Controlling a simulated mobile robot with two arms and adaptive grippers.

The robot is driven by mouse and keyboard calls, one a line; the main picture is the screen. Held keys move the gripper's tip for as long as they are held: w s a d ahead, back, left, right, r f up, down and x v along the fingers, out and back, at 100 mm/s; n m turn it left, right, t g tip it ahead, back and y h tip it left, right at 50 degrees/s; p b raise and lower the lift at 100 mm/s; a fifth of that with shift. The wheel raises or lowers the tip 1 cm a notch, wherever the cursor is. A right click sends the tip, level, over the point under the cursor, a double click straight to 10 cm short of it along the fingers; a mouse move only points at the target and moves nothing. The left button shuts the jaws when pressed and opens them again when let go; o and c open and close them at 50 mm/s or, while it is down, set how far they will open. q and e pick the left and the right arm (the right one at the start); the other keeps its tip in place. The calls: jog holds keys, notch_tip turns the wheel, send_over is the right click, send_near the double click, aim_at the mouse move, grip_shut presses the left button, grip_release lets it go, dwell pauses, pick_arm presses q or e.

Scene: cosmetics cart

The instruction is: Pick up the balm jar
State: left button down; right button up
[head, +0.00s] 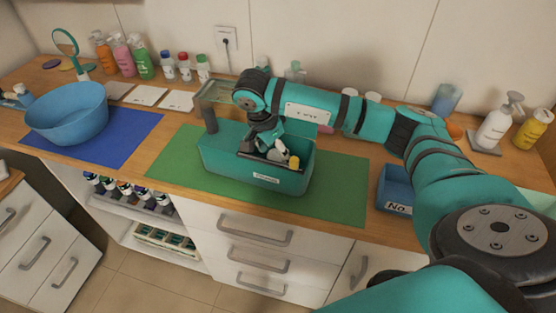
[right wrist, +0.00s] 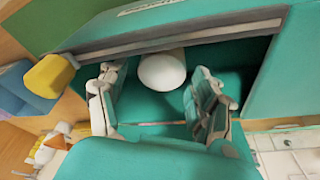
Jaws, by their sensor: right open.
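A white round-topped thing, which looks like the balm jar (right wrist: 162,70), stands inside the teal bin (right wrist: 200,30) in the right wrist view. My right gripper (right wrist: 157,84) is open, with one finger on either side of it; I cannot tell whether the fingers touch it. In the head view my right gripper (head: 272,150) reaches down into the labelled teal bin (head: 225,168) on the green mat, and hides much of what is inside. A yellow-topped thing (head: 293,162) shows beside the gripper there. My left gripper is not in view.
A green mat (head: 340,195) lies under the bin. A blue bowl (head: 65,112) stands on a blue mat (head: 125,140) at left. A blue labelled box (head: 392,187) is to the right. Bottles line the wall, including a white pump bottle (head: 493,132).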

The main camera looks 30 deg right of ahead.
aim_at(276, 156)
jog(key=shift+d+f+p, duration=0.1)
jog(key=shift+f+p, duration=0.2)
jog(key=p+x, duration=0.1)
jog(key=x, duration=0.2)
jog(key=shift+w+f+p, duration=0.15)
jog(key=shift+f+p, duration=0.2)
jog(key=shift+d+f, duration=0.1)
jog(key=shift+f, duration=0.35)
jog(key=c, duration=1)
jog(key=shift+r, duration=0.1)
